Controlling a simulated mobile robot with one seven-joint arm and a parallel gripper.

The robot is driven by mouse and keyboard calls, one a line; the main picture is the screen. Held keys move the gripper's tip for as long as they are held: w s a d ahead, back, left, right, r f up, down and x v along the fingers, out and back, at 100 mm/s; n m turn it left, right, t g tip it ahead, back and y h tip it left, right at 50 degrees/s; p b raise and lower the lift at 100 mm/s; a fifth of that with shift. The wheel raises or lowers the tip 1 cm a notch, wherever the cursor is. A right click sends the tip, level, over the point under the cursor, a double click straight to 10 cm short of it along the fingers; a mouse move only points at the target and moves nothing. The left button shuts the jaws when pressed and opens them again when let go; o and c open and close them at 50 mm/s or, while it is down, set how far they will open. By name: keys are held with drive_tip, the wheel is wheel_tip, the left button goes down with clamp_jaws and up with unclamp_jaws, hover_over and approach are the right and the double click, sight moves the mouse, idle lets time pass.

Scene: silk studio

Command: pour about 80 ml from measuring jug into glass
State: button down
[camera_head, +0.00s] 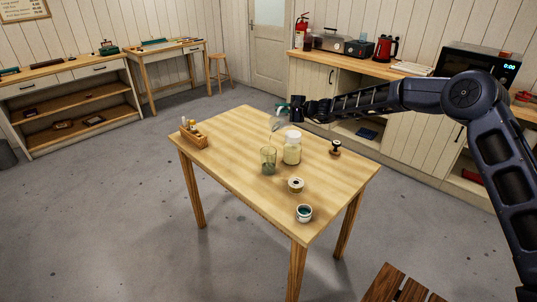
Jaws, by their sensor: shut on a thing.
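My gripper (291,106) is above the far part of the wooden table, shut on a clear, faint vessel that looks like the measuring jug (278,119). The jug hangs tilted, its lower end toward the lower left. The glass (268,161) stands upright on the table, below and slightly left of the jug. It looks greenish low down, but its level is too small to read. Whether liquid is running from the jug cannot be told. The gripper's fingers are dark and small in this view.
On the table (232,165), a pale-filled jar (292,150) stands close right of the glass. A tape roll (296,185), a small paint pot (304,214) and a dark-handled stamp (335,148) lie nearer or right. A wooden rack (194,136) is at the left edge.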

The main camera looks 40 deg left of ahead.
drive_tip(key=w+m+g, duration=0.1)
drive_tip(key=w+m, duration=0.1)
drive_tip(key=shift+a+m, duration=0.1)
drive_tip(key=shift+m, duration=0.3)
drive_tip(key=shift+w+a+f+m+g, duration=0.1)
drive_tip(key=shift+w+m+g, duration=0.3)
drive_tip(key=shift+m, duration=0.7)
drive_tip(key=shift+w, duration=0.1)
